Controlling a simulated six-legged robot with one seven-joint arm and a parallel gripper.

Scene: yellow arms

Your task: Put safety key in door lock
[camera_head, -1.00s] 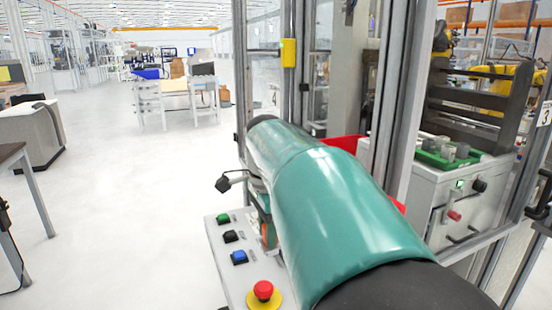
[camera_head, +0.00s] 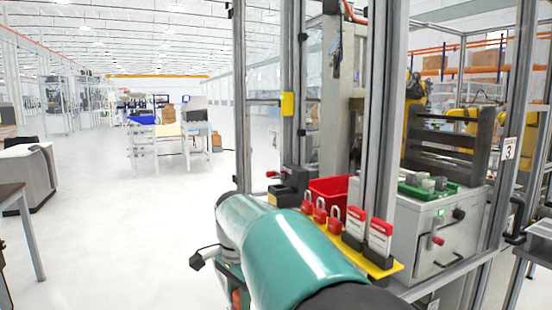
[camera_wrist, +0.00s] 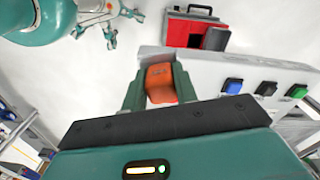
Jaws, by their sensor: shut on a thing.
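In the wrist view my gripper (camera_wrist: 159,98) has its two green fingers shut on an orange-red block (camera_wrist: 161,78), which looks like the safety key. The block sits between the fingertips, above a light grey panel edge. In the head view my teal arm covers most of the gripper, and only a bit of orange (camera_head: 237,299) shows below it. I cannot tell for sure which part is the door lock.
Black (camera_wrist: 232,86), blue (camera_wrist: 265,88) and green (camera_wrist: 296,91) buttons line the panel right of my gripper. A yellow rack (camera_head: 389,268) with red padlocks and tags stands right of my arm, near a red bin (camera_head: 328,190). The floor to the left (camera_head: 110,230) is open.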

